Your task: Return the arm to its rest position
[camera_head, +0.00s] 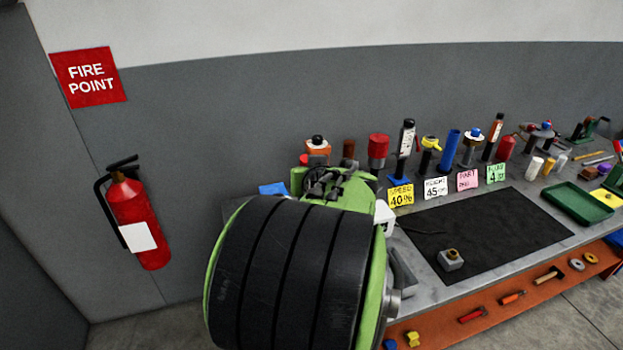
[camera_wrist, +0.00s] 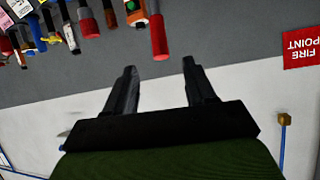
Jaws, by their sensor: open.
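My gripper (camera_wrist: 158,66) shows in the wrist view with its two dark fingers spread apart and nothing between them. The wrist picture is upside down. The fingers point toward the grey wall, with the upright items of the bench beyond them. My green and black arm (camera_head: 295,275) fills the lower middle of the head view and hides the left part of the workbench (camera_head: 400,225). My fingertips cannot be made out in the head view.
A black mat (camera_head: 500,225) on the bench bears a small grey block with a brass top (camera_head: 451,260). Several upright tools and cards stand behind it. A green tray (camera_head: 577,203) lies at right. A fire extinguisher (camera_head: 137,218) hangs on the left wall.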

